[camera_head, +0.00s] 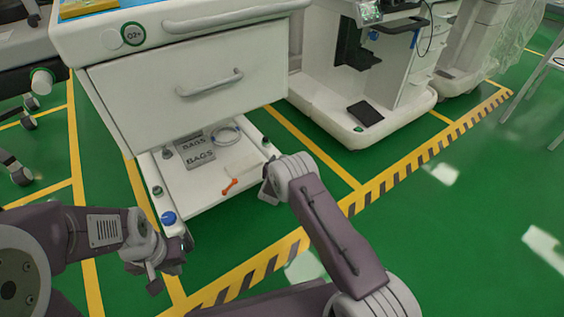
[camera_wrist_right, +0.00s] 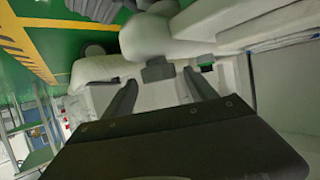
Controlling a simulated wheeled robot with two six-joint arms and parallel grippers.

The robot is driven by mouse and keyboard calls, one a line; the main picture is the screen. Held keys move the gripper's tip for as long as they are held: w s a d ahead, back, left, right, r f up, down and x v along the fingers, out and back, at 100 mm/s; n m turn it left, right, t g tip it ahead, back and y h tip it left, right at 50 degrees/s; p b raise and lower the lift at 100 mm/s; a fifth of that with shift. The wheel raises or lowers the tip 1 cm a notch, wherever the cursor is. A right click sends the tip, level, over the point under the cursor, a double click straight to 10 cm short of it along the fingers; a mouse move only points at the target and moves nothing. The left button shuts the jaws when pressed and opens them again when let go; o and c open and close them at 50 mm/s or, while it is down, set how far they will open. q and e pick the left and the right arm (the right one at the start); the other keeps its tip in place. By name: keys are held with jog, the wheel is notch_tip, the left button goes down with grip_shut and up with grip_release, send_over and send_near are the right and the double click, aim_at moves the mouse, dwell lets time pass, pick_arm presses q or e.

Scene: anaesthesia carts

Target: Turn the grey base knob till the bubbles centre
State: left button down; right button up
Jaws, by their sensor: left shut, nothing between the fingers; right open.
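The white base shelf (camera_head: 215,193) of the cart juts out below its drawer. A small grey knob-like part (camera_head: 167,153) stands at its back left. Small round dark-green fittings sit on the left edge (camera_head: 156,190) and right edge (camera_head: 265,141); any bubbles are too small to read. A blue knob (camera_head: 168,217) is at the front left corner. My left gripper (camera_head: 184,243) is shut and empty beside that corner, close to the blue knob. My right gripper (camera_head: 267,192) is by the shelf's right side; its fingers stand open and apart in the right wrist view (camera_wrist_right: 162,82).
Two boxes marked BAGS (camera_head: 197,148), a coiled clear tube (camera_head: 226,135) and an orange tool (camera_head: 229,186) lie on the shelf. The drawer (camera_head: 200,95) overhangs it. A second white cart (camera_head: 345,110) stands to the right.

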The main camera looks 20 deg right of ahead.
jog(key=shift+s+a+r+p, duration=0.2)
jog(key=shift+s+r+p, duration=0.15)
jog(key=shift+s+r, duration=0.1)
jog(key=shift+s+a+r+p, duration=0.2)
jog(key=shift+s+r+p, duration=0.15)
jog(key=shift+s+r, duration=0.05)
pick_arm(q)
notch_tip(320, 180, down, 5)
jog(key=b, duration=0.7)
jog(key=shift+r, duration=0.2)
pick_arm(e)
jog(key=v, duration=0.4)
jog(key=shift+s+a+f, duration=0.15)
jog(key=shift+s+f, duration=0.15)
jog(key=shift+s, duration=0.05)
